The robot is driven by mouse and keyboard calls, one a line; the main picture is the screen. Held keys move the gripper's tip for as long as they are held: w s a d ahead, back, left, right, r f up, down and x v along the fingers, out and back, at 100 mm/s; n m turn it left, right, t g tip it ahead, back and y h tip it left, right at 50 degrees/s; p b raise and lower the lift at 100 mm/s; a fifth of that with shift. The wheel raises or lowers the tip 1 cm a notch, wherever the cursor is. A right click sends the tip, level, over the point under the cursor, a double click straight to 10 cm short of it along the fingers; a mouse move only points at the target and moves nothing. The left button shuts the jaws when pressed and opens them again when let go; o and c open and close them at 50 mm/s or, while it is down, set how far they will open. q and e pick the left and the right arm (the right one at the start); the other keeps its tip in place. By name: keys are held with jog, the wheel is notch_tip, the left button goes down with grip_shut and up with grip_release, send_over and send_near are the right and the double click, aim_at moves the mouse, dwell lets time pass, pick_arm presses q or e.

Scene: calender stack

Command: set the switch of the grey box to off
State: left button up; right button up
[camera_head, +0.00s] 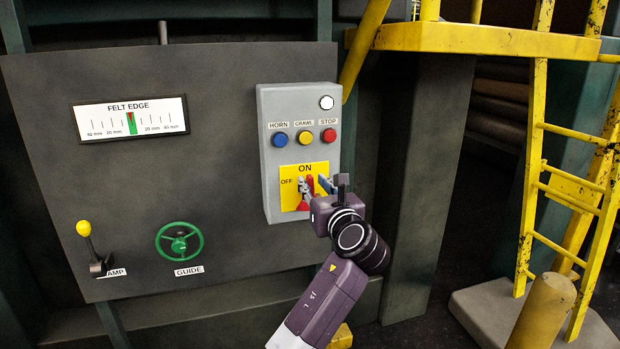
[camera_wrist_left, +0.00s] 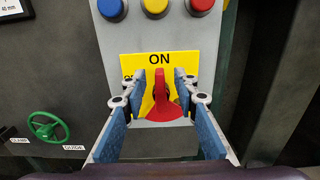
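The grey box (camera_head: 268,115) is fixed on the dark panel. On its lower part is a yellow plate (camera_head: 290,170) marked ON at the top and OFF at the left. The red switch (camera_wrist_left: 161,98) has its handle upright, pointing to ON. My left gripper (camera_wrist_left: 159,84) is open, with one blue-padded finger on each side of the red handle. A gap shows between the handle and each finger. In the head view my left gripper (camera_head: 314,188) partly covers the switch. My right gripper is in neither view.
Blue, yellow and red buttons (camera_head: 305,137) and a white lamp (camera_head: 326,102) sit above the switch. A green wheel (camera_head: 180,242) and a yellow-knobbed lever (camera_head: 84,229) are at lower left. A yellow ladder (camera_head: 534,150) and platform (camera_head: 470,40) stand right.

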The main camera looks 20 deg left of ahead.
aim_at(311, 181)
pick_arm(q)
jog(key=shift+w+a+r, duration=0.1)
jog(key=shift+w+a, duration=0.3)
jog(key=shift+w, duration=0.1)
jog(key=shift+w+a, duration=0.4)
jog(key=shift+w, duration=0.4)
grip_shut()
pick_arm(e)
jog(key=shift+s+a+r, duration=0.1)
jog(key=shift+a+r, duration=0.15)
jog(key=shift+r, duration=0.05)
